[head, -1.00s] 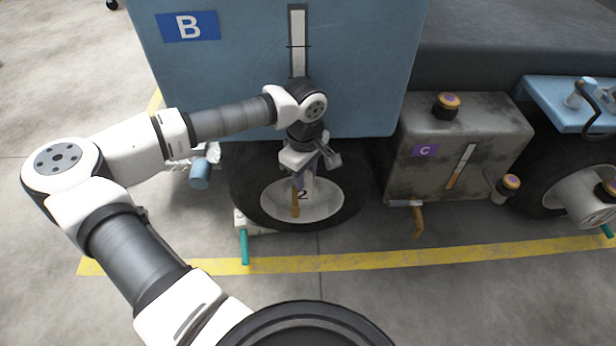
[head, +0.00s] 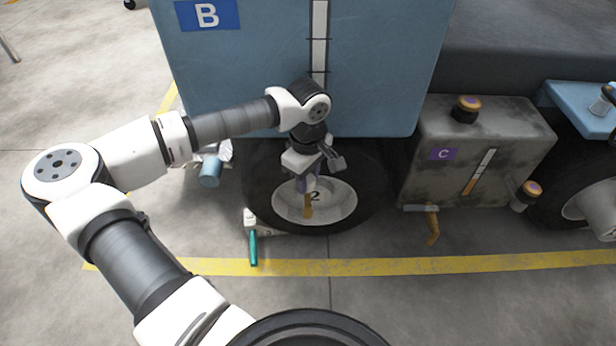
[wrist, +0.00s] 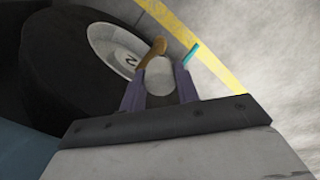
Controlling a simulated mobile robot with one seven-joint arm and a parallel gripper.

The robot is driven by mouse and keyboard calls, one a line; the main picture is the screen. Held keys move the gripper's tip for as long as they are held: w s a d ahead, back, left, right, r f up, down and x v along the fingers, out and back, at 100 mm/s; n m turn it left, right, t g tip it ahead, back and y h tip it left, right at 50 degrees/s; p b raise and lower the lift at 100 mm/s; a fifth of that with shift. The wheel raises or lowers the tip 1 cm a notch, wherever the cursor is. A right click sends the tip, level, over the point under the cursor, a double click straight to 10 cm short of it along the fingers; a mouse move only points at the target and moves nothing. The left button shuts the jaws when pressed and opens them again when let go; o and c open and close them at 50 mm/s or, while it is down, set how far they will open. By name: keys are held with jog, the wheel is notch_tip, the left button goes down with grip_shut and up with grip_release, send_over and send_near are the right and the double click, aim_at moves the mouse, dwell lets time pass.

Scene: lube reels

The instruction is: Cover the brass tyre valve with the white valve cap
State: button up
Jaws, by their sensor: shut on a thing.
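My gripper (head: 306,183) is in front of the wheel marked 2. In the wrist view, its two purple fingers (wrist: 159,88) are shut on the pale rounded valve cap (wrist: 159,78). The brass tyre valve (head: 308,207) stands out at the wheel's pale hub, just below my gripper in the head view. In the wrist view the brass valve (wrist: 152,50) shows just beyond the cap, which hides part of it. I cannot tell whether the cap touches the valve. The cap is not clear in the head view.
The dark tyre (head: 367,190) sits under blue tank B (head: 385,60). A teal-handled fitting (head: 253,247) is left of the wheel, and a blue cylinder (head: 210,174) behind it. Grey tank C (head: 500,150) with a brass spout (head: 433,228) stands right. Floor in front is clear.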

aim_at(308, 205)
jog(key=shift+f+b, duration=3.75)
jog(key=shift+f, duration=0.95)
jog(key=o, duration=1)
notch_tip(308, 205, up, 14)
jog(key=p, duration=0.5)
jog(key=shift+p, duration=0.3)
jog(key=shift+f, duration=0.1)
